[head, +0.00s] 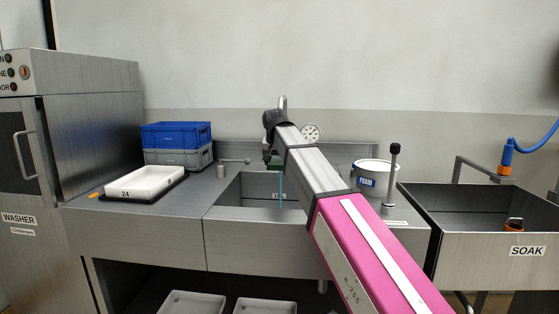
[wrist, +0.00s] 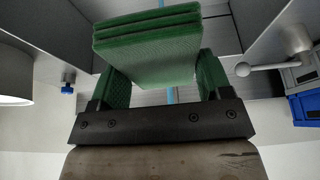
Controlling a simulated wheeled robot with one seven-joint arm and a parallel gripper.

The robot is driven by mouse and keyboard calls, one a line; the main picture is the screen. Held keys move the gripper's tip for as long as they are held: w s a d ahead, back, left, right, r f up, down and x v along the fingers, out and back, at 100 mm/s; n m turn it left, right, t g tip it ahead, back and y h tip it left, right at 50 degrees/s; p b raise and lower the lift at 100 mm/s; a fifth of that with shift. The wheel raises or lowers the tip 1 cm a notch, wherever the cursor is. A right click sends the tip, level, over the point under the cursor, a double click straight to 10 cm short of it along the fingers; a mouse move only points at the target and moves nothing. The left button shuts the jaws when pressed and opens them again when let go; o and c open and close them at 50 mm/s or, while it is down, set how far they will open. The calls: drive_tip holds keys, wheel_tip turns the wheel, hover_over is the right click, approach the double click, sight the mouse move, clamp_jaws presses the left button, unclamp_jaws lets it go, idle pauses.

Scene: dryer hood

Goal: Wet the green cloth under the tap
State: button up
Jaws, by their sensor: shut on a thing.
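My gripper (wrist: 162,75) is shut on the green cloth (wrist: 150,45), a thick folded pad between its two green fingers in the wrist view. In the head view my gripper (head: 273,158) is above the sink (head: 240,190), largely hidden by my arm, with only a dark green bit of cloth showing. The tap (head: 283,102) rises behind my wrist, its lower part hidden. A thin blue water stream (head: 281,190) falls into the sink below the gripper. In the wrist view the stream (wrist: 170,95) lines up with the cloth; I cannot tell whether it touches it.
A white tray (head: 145,181) and stacked blue and grey crates (head: 176,135) stand left of the sink. A small lever (head: 234,161) is at its back left. A FOAM tub (head: 375,176) and an upright black-knobbed lever (head: 394,150) stand right. The SOAK basin (head: 470,235) is farther right.

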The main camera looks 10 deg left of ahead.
idle(0.3)
drive_tip(key=shift+s+d+r, duration=0.1)
drive_tip(key=shift+s+r, duration=0.95)
drive_tip(key=shift+s, duration=0.2)
drive_tip(key=shift+s+r, duration=1)
drive_tip(key=shift+s, duration=0.25)
